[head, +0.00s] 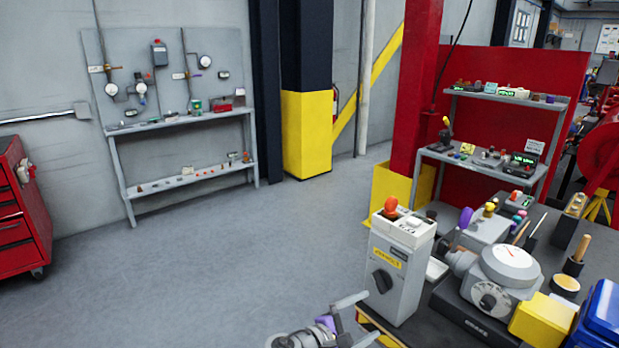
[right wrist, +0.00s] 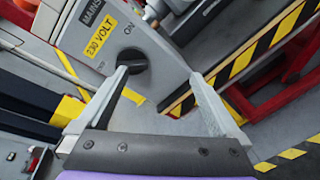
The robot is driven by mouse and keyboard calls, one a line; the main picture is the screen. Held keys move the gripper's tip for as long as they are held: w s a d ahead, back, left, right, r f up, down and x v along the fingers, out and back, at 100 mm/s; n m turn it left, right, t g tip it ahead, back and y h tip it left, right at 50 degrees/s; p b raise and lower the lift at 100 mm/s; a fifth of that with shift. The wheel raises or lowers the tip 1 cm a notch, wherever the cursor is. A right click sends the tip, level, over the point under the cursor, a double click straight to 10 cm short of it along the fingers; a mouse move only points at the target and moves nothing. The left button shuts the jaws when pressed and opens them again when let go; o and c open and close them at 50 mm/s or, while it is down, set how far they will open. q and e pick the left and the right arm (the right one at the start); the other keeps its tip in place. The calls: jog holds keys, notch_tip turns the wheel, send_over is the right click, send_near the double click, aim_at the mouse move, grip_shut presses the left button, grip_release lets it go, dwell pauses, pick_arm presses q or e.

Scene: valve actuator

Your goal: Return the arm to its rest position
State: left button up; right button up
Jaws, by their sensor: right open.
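My right gripper (head: 372,315) is at the bottom of the head view, left of the grey switch box (head: 398,275). Its jaws are apart with nothing between them; they also show open in the right wrist view (right wrist: 158,75). The switch box has a black rotary knob (head: 382,281), a yellow label and an orange button on top. In the right wrist view the knob (right wrist: 131,61) appears beyond the left fingertip; I see no grip on it. The grey valve actuator (head: 498,278) with a round dial stands right of the box. My left gripper is not in view.
The dark workbench (head: 437,297) carries the box, a yellow block (head: 541,318) and a blue bin (head: 604,316). A red-backed shelf (head: 482,152) stands behind. A red tool cabinet (head: 20,215) is at far left. The grey floor (head: 235,255) between is clear.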

jog(key=s+d+f+m+g+y+p, duration=0.1)
jog(key=s+d+m+g+y, duration=0.2)
jog(key=s, duration=0.4)
jog(key=s+d+f+m+g+y+p, duration=0.1)
jog(key=s+d+f+m+y, duration=0.15)
jog(key=s+d, duration=0.35)
jog(key=s+a+f+m+y+p, duration=0.1)
jog(key=s+a+m+y, duration=0.1)
jog(key=s, duration=0.4)
jog(key=s+a+m+y+p, duration=0.1)
jog(key=s+a+m+y, duration=0.1)
jog(key=s+m+y, duration=0.3)
jog(key=shift+s+a+f+m+p, duration=0.25)
jog(key=shift+s+f+m+p, duration=0.1)
jog(key=shift+s+m, duration=0.9)
